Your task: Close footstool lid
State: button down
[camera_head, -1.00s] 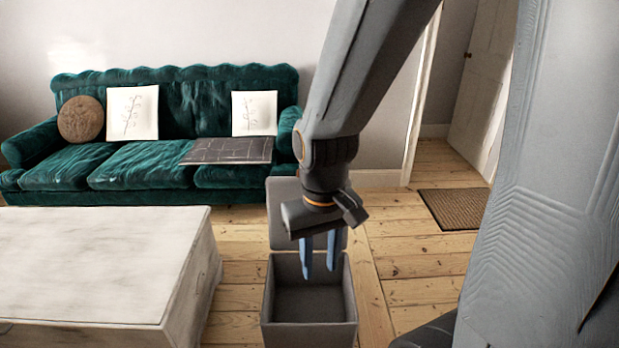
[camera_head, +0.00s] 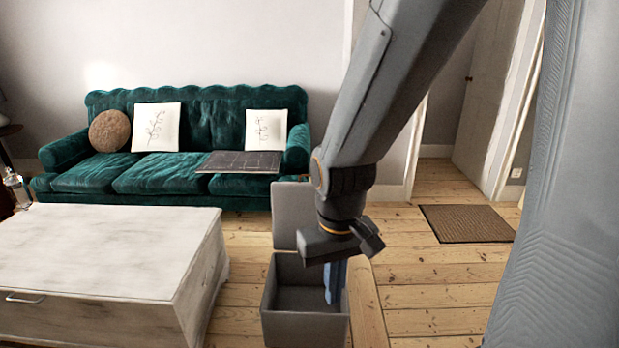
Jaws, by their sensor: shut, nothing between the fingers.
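The grey footstool (camera_head: 305,328) is an open box on the floorboards, low in the middle of the view. Its lid (camera_head: 291,210) stands upright at the box's far side, partly hidden by my arm. My gripper (camera_head: 335,300) points down with its blue fingers together and nothing held. In the picture the fingers overlap the right part of the box opening. I cannot tell whether they are inside the box or in front of it.
A whitewashed wooden chest (camera_head: 110,250) stands close on the left. A brown doormat (camera_head: 466,223) lies at the right. Floor right of the footstool is clear.

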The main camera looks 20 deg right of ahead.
aim_at(293, 207)
jog(key=z, duration=0.55)
jog(key=i, duration=1.35)
jog(key=u, duration=0.25)
